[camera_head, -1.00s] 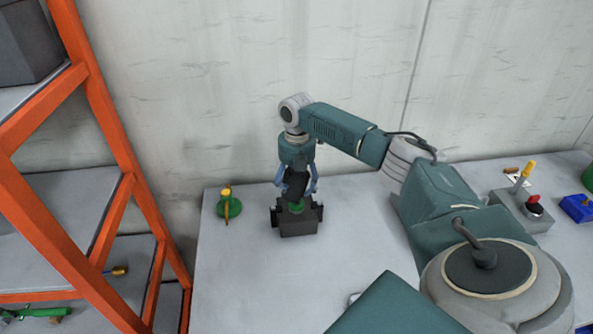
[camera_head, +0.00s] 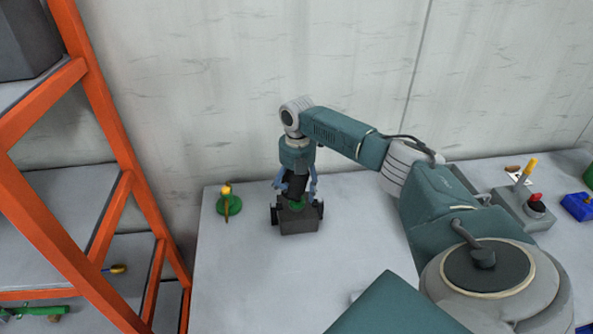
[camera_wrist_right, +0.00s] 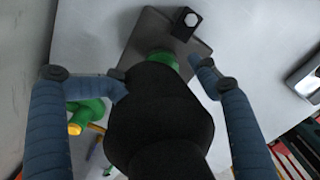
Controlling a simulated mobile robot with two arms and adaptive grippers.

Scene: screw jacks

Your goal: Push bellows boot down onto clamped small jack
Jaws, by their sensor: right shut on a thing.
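The black bellows boot (camera_head: 296,184) is between the fingers of my right gripper (camera_head: 296,188). The wrist view shows the boot (camera_wrist_right: 158,115) large between the two blue fingers of that gripper (camera_wrist_right: 160,80). My right gripper is shut on it. The green small jack (camera_head: 298,204) shows just below the boot, in the dark grey clamp block (camera_head: 298,222) with black knobs at its sides. In the wrist view a bit of the green jack (camera_wrist_right: 162,59) shows at the boot's far end. The boot hides the jack's top, so I cannot tell how far it is seated. My left gripper is not in view.
A second green jack (camera_head: 229,204) with a yellow top stands left of the clamp. An orange shelf rack (camera_head: 150,205) is at the left. A grey box with a red knob (camera_head: 535,199) and a blue box (camera_head: 578,206) are at the right. The table in front is clear.

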